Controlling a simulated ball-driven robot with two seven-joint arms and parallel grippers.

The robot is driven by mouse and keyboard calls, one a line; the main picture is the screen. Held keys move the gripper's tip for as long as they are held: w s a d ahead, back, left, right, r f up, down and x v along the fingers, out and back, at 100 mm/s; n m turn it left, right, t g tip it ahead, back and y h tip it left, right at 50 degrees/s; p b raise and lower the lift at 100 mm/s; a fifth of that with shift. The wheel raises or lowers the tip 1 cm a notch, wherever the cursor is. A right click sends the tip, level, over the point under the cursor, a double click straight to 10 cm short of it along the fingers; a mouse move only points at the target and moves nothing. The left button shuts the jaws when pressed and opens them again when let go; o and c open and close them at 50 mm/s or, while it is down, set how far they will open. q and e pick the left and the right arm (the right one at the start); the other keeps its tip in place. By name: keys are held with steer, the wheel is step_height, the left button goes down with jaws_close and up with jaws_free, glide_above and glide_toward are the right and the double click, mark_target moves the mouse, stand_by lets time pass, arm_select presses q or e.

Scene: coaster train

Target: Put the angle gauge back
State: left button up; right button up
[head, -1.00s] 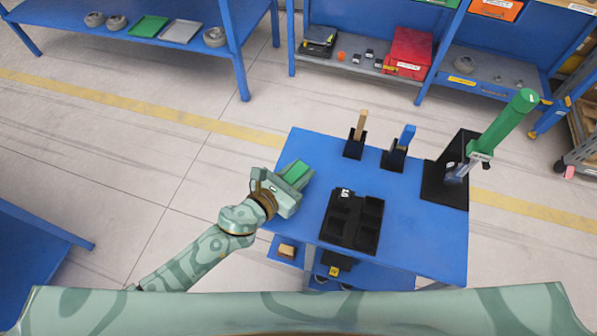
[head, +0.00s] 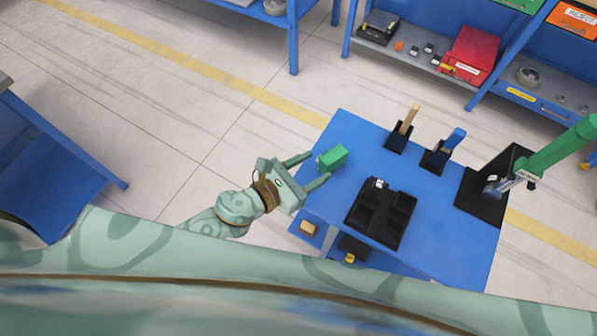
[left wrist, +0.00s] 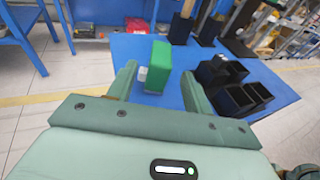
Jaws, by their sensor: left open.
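A green block (head: 332,158) with a pale patch on its left end stands near the left edge of the blue table top; it may be the angle gauge, but I cannot read any scale on it. My left gripper (head: 308,170) is open and empty at that edge, its two fingers pointing at the block. In the left wrist view the block (left wrist: 159,68) stands upright just ahead, between the lines of the fingers (left wrist: 159,85), apparently touching neither. My right gripper is out of view.
A black compartment tray (head: 381,213) lies right of the block. Two black holders, with a tan handle (head: 408,118) and a blue handle (head: 455,138), stand behind. Blue shelving stands across the floor.

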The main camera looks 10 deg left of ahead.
arm_select(q)
steer(key=v, duration=0.4)
stand_by(0.4)
